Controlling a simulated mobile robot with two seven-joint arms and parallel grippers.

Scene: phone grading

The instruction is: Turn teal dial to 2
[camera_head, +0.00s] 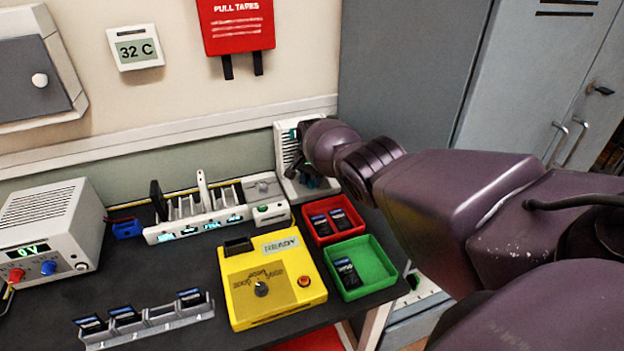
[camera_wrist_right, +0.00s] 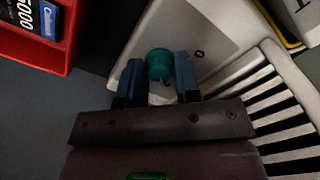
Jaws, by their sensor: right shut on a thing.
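The teal dial (camera_wrist_right: 159,62) sits on the pale face of a white vented unit (camera_wrist_right: 215,25) in the right wrist view. My right gripper (camera_wrist_right: 158,82) has its blue fingers on either side of the dial and is shut on it. A small dark round mark shows on the face just right of the dial; other marks and the dial's pointer cannot be made out. In the head view the white unit (camera_head: 281,138) stands against the wall at the back of the bench, and my right wrist and gripper cover most of its front. My left gripper is not in view.
A red tray (camera_head: 308,232) and a green tray (camera_head: 389,284) with dark phones lie just in front of the unit. A yellow tester (camera_head: 238,312), a grey phone rack (camera_head: 160,325), a white slotted dock (camera_head: 160,237) and a power supply (camera_head: 75,228) fill the bench leftward. A grey cabinet (camera_head: 410,80) stands right.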

